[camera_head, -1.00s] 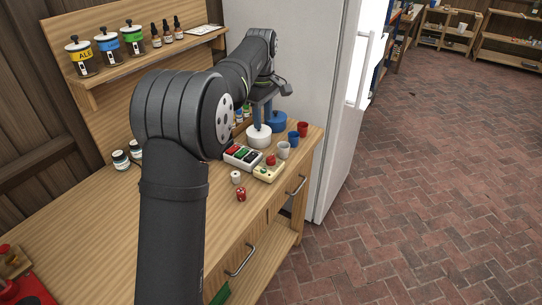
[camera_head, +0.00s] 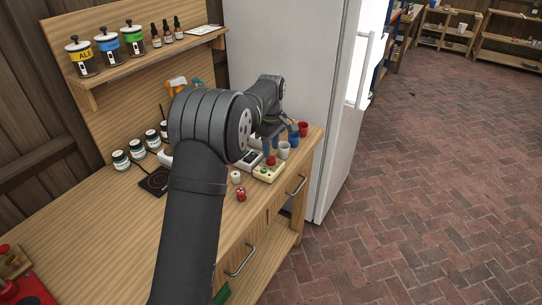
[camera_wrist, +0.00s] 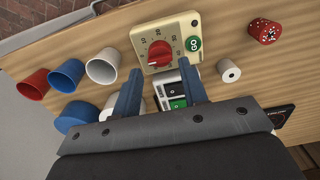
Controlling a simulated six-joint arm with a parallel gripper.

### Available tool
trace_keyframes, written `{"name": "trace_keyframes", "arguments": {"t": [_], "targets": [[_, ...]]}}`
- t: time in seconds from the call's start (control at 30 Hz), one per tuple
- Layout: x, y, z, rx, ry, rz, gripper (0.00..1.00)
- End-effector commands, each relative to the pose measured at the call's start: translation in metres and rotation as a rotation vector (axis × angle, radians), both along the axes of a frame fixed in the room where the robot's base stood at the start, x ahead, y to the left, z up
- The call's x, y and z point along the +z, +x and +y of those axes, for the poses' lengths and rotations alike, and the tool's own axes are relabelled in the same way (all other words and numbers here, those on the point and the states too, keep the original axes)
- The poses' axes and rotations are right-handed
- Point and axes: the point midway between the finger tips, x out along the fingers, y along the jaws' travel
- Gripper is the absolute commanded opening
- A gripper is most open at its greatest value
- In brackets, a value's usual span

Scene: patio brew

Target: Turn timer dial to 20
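The timer is a cream box (camera_wrist: 179,25) with a red dial (camera_wrist: 160,53) and printed numbers around it, in the upper middle of the wrist view. A green button (camera_wrist: 193,44) sits beside the dial. In the head view the timer (camera_head: 268,172) lies near the bench's front edge, its red dial (camera_head: 271,160) on top. My gripper (camera_wrist: 160,82) is open, its two blue fingers pointing at the timer with the dial between their lines. It appears apart from the dial, with nothing held.
A white cup (camera_wrist: 101,71), a blue cup (camera_wrist: 67,76) and a red cup (camera_wrist: 34,85) stand beside the timer. A switch box (camera_wrist: 176,92) lies under the fingers. A white roll (camera_wrist: 229,71) and a red die (camera_wrist: 264,31) are on the other side.

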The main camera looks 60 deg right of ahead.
Motion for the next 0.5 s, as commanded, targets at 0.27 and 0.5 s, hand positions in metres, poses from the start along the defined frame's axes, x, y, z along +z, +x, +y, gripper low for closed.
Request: {"name": "trace_keyframes", "arguments": {"t": [0.27, 0.5], "targets": [[-0.036, 0.0, 0.0, 0.0, 0.002, 0.001, 0.39], [-0.041, 0.0, 0.0, 0.0, -0.001, 0.0, 0.39]]}}
